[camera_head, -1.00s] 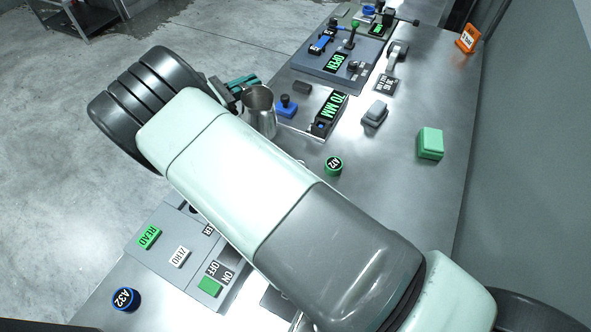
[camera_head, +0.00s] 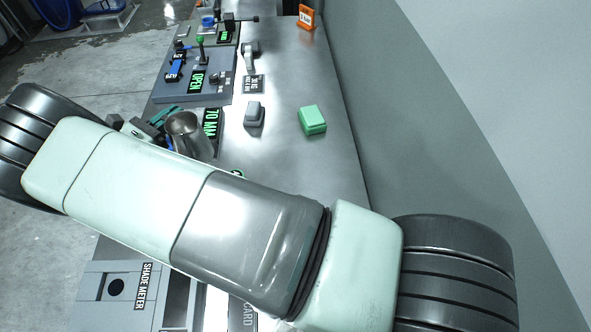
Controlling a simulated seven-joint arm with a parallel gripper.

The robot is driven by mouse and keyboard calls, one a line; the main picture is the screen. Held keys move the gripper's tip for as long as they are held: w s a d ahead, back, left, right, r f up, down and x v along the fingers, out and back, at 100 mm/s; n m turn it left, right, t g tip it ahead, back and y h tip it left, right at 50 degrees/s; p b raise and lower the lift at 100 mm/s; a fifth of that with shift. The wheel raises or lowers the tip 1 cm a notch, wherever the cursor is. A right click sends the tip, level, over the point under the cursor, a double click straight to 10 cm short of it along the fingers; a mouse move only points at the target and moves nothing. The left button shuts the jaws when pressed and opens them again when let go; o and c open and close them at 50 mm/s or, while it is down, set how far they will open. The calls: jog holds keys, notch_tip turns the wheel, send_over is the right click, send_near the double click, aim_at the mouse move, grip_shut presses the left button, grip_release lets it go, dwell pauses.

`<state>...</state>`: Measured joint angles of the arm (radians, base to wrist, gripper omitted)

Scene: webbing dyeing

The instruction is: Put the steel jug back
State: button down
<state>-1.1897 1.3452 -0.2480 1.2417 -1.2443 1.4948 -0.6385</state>
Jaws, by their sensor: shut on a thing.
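The steel jug (camera_head: 190,138) is a shiny metal cup with its open mouth towards the camera, left of the middle in the head view. My gripper (camera_head: 160,120), with teal fingers, is shut on the jug at its left side. My own pale arm crosses in front and hides the lower part of the jug, so I cannot tell whether its base touches anything.
A control panel reading OPEN (camera_head: 196,82) with a green-topped lever stands farther back. A grey block (camera_head: 254,114) and a green box (camera_head: 312,120) sit on the steel bench (camera_head: 285,75). A wall borders the right.

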jog(key=w+d+m+g+h, duration=0.1)
jog(key=d+m+g+h, duration=0.25)
jog(key=d, duration=1.15)
jog(key=w+d+m+g+h, duration=0.2)
jog(key=d+m+g, duration=0.15)
jog(key=d, duration=1.25)
jog(key=shift+n+g, duration=0.3)
jog(key=shift+g, duration=0.1)
jog(key=shift+s+d+f, duration=0.1)
jog(key=shift+f, duration=1.65)
jog(key=shift+s+d+f, duration=0.1)
jog(key=shift+s+f, duration=0.05)
jog(key=shift+f, duration=1.6)
jog(key=shift+s+d+f, duration=0.1)
jog(key=shift+f, duration=1.65)
jog(key=c, duration=1.2)
grip_release()
jog(key=shift+f, duration=0.15)
